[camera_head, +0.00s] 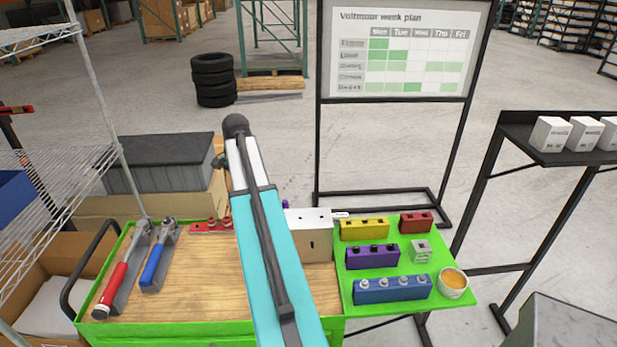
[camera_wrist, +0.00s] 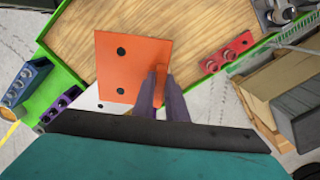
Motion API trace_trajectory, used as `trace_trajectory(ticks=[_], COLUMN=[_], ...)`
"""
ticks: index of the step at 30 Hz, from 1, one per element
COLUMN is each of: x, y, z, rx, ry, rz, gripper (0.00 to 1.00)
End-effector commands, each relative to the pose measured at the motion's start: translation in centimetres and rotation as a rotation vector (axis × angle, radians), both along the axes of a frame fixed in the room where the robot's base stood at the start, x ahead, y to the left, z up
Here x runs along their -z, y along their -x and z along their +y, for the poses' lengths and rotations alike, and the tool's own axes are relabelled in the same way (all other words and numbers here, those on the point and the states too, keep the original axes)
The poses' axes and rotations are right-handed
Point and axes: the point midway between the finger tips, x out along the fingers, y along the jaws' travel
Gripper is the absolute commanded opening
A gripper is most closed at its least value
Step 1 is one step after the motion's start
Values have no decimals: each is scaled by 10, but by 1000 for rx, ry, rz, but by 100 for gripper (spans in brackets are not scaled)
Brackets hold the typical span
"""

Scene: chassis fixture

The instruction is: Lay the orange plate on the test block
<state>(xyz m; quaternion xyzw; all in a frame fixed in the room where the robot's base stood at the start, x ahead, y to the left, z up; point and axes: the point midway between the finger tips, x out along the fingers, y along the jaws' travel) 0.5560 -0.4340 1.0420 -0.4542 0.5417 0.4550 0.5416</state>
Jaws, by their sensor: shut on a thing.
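In the wrist view, my gripper (camera_wrist: 161,92) is shut on the upright tab of the orange plate (camera_wrist: 122,65). The plate is a flat square with dark holes. The head view hides the plate behind my arm. The test block, which I take to be the pale block with small holes on top (camera_head: 309,234), stands at the right side of the wooden table top. In the wrist view, a white corner of it (camera_wrist: 92,99) shows beside and partly behind the plate. I cannot tell whether plate and block touch.
The green-edged wooden top (camera_head: 190,280) holds a red-handled clamp (camera_head: 118,280), a blue-handled clamp (camera_head: 157,262) and a red block (camera_head: 210,226). On the green side shelf (camera_head: 405,262) are yellow (camera_head: 364,228), purple (camera_head: 372,256) and blue (camera_head: 392,289) blocks and a cup (camera_head: 453,283).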

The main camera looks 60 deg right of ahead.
Motion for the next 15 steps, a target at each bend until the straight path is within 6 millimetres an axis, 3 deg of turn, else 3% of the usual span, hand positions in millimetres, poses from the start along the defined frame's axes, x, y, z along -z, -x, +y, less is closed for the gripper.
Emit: trace_trajectory(ticks=[3,15], x=[-9,-28], y=[20,101], z=[-33,-130], rx=[136,598], ry=[0,0], rz=[0,0], gripper=[0,0])
